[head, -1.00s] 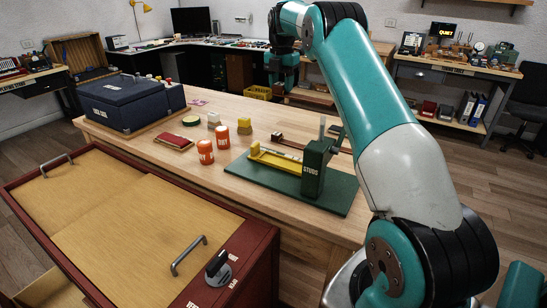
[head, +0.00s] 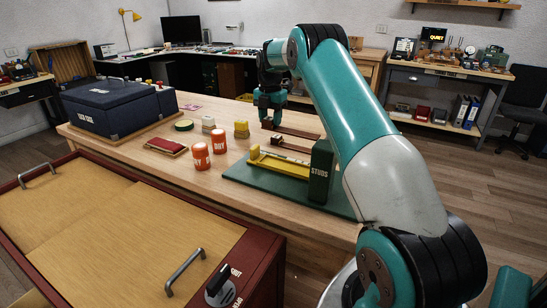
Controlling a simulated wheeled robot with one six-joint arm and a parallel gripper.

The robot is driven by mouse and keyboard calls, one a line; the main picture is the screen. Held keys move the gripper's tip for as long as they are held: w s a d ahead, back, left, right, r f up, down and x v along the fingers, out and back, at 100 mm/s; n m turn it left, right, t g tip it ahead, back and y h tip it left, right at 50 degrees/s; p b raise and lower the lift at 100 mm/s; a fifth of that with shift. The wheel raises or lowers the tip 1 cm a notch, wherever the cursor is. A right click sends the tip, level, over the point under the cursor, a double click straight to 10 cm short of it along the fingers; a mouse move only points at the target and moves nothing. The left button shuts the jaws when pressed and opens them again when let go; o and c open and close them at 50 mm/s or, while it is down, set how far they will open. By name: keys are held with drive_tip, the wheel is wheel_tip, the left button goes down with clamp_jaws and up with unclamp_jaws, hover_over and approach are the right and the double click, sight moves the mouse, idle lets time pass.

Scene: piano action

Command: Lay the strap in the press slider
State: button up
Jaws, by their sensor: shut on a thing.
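My gripper (head: 268,122) is above the far side of the workbench, behind the press. It is shut on a long dark brown strap (head: 297,131), which reaches out to the right from the fingertips. The green press (head: 319,172), marked STUDS, stands on a green base plate (head: 262,185). Its yellow slider (head: 280,163) lies to the left of the upright, nearer to me than the strap. The strap is apart from the slider. The press upright and my arm hide what lies to the right.
A brown block with a strip (head: 279,141) lies between strap and slider. Two orange tubs (head: 201,157), a yellow block (head: 241,130), a red pad (head: 166,146) and a dark blue case (head: 112,105) stand to the left. A red-framed cabinet (head: 125,226) is in front.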

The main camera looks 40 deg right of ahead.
sight(271, 161)
wheel_tip(271, 161, down, 13)
drive_tip(key=shift+p, duration=0.55)
drive_tip(key=shift+f, duration=0.1)
drive_tip(key=o, duration=0.9)
drive_tip(key=shift+o, duration=0.2)
